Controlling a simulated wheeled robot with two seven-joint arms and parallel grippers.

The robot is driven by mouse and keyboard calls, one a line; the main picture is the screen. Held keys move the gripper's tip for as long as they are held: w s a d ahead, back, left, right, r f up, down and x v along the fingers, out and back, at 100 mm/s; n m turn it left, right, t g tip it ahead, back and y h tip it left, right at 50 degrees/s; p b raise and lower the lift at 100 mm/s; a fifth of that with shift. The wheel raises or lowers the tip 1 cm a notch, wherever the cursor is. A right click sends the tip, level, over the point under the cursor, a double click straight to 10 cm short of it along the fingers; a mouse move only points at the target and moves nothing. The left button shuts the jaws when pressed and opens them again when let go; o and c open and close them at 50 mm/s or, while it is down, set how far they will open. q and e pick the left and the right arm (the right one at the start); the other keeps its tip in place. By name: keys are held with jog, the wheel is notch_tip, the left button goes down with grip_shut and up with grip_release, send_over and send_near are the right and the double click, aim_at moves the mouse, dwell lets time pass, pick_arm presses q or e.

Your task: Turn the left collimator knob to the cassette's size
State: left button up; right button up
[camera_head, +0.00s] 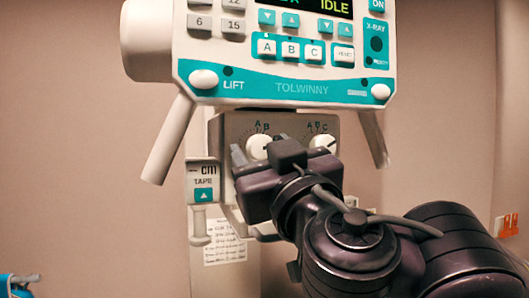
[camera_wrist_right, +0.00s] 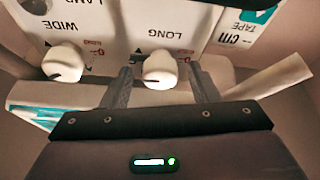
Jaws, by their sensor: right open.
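The left collimator knob (camera_head: 258,147) is a round white dial on the panel below the console, with the letters A and B printed above it. In the right wrist view the left knob (camera_wrist_right: 160,70), beside the word LONG, sits between the two spread fingers of my right gripper (camera_wrist_right: 161,84). A gap shows at each side. My right gripper (camera_head: 261,150) also shows in the head view, fingers towards the panel. A small dark mark shows on the knob's edge. My left gripper is not in view. I cannot make out a cassette.
The right knob (camera_head: 322,143) is close beside, under A, B and C; it also shows beside WIDE in the wrist view (camera_wrist_right: 63,62). The console (camera_head: 290,88) overhangs the panel, with handles (camera_head: 168,140) hanging at both sides. A tape unit (camera_head: 204,182) is at the left.

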jog(key=shift+c, duration=0.3)
jog(key=c, duration=0.9)
jog(key=shift+w+f, duration=0.1)
jog(key=shift+f, duration=0.05)
